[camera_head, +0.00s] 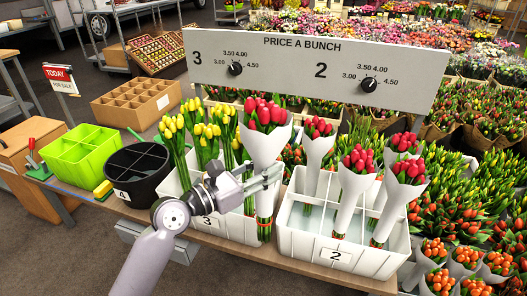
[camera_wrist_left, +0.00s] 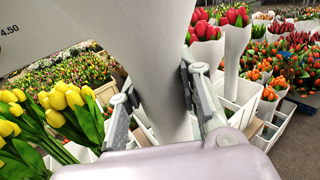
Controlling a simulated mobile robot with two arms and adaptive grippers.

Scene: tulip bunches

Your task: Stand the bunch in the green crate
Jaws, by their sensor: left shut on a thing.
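A bunch of red tulips in a white paper wrap (camera_head: 266,146) is upright in my left gripper (camera_head: 266,182). The gripper is shut around the lower wrap. In the left wrist view the white wrap (camera_wrist_left: 160,75) fills the space between the two fingers (camera_wrist_left: 163,105). The green crate (camera_head: 82,158) stands far to the left on the table, with dividers and empty-looking compartments. My right gripper is not in view.
A black round bucket marked 4 (camera_head: 138,172) stands between the green crate and crate 3. Yellow tulips (camera_head: 180,140) stand in crate 3. The white crate marked 2 (camera_head: 335,245) holds several wrapped red bunches. A price board (camera_head: 300,65) rises behind.

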